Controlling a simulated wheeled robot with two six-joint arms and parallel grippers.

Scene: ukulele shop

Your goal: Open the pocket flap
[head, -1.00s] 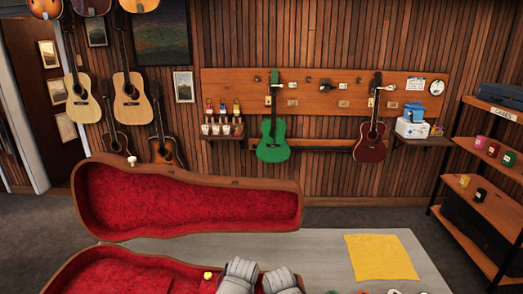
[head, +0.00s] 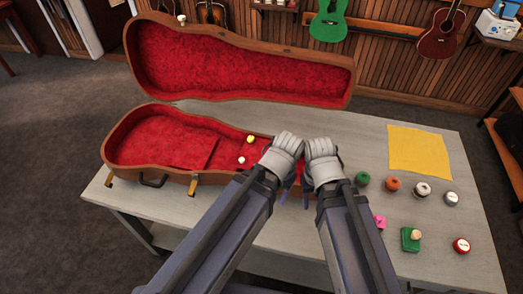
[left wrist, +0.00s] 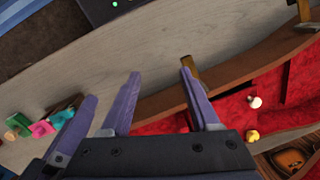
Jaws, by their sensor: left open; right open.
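An open brown ukulele case (head: 180,172) with red lining lies on the table, its lid raised behind. A seam crosses the red lining (head: 180,145) inside; I cannot tell for sure which part is the pocket flap. A small yellow knob (head: 250,138) and a white knob (head: 241,160) show inside, right of the seam. My right gripper (head: 306,190) hangs by the case's right end, mostly hidden by its wrist. My left gripper, seen in the left wrist view (left wrist: 160,74), is open and empty near the case's front rim. Neither touches the lining visibly.
A yellow cloth (head: 418,150) lies at the table's back right. The front left of the grey table (head: 125,205) is clear.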

